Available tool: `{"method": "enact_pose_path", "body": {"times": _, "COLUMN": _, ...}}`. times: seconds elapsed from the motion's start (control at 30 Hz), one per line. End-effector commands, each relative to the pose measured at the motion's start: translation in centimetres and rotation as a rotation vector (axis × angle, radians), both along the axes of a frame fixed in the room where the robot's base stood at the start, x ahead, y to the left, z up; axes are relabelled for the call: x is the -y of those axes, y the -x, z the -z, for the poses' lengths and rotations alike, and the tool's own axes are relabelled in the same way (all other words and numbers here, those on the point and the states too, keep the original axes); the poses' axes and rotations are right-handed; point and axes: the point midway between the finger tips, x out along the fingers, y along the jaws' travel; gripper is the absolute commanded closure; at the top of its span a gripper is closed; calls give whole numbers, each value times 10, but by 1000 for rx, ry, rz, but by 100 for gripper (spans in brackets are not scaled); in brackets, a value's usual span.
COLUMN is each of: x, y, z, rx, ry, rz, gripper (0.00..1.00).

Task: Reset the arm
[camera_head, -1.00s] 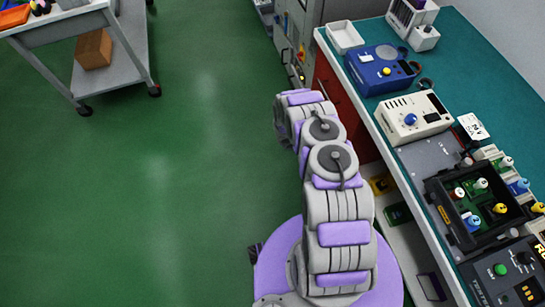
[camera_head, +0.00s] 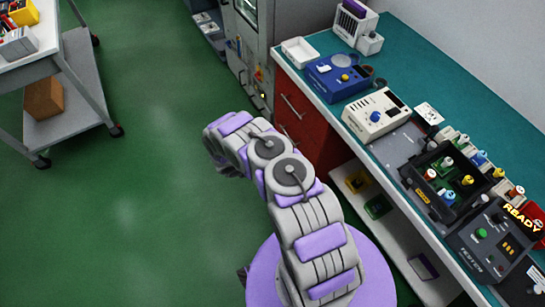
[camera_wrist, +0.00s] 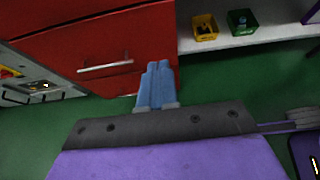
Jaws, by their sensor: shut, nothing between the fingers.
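My gripper (camera_wrist: 157,84) shows in the wrist view, its two blue fingers together and nothing between them. It points toward the red drawer cabinet (camera_wrist: 100,50) under the bench, with green floor below. In the head view my arm reaches forward over the floor to the left of the bench, and my gripper is hidden behind the arm links.
The teal-topped bench (camera_head: 432,70) runs along the right with a blue device (camera_head: 338,77), a cream device (camera_head: 376,114), a black tray (camera_head: 422,203) and a tester (camera_head: 480,243). A yellow bin (camera_wrist: 205,27) and green bin (camera_wrist: 242,22) sit on its lower shelf. A cart (camera_head: 72,98) stands left. Floor between is clear.

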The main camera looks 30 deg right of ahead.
Motion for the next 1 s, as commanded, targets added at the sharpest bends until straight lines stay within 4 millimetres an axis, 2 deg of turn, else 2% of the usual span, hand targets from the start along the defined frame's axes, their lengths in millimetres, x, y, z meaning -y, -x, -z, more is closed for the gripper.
{"method": "enact_pose_path", "body": {"times": 0.1, "x": -14, "y": 0, "z": -11, "rx": 0, "ry": -7, "rz": -1, "gripper": 100}}
{"method": "enact_pose_path", "body": {"times": 0.4, "x": -32, "y": 1, "z": -21, "rx": 1, "ry": -7, "rz": 3, "gripper": 100}}
{"method": "enact_pose_path", "body": {"times": 0.7, "x": -35, "y": -1, "z": -28, "rx": 10, "ry": 5, "rz": 12, "gripper": 100}}
{"method": "enact_pose_path", "body": {"times": 0.77, "x": -30, "y": -2, "z": -38, "rx": 22, "ry": 7, "rz": 30, "gripper": 100}}
{"method": "enact_pose_path", "body": {"times": 0.83, "x": -24, "y": -5, "z": -57, "rx": 46, "ry": 14, "rz": 61, "gripper": 100}}
{"method": "enact_pose_path", "body": {"times": 1.0, "x": -3, "y": -7, "z": -122, "rx": 130, "ry": 29, "rz": 182, "gripper": 100}}
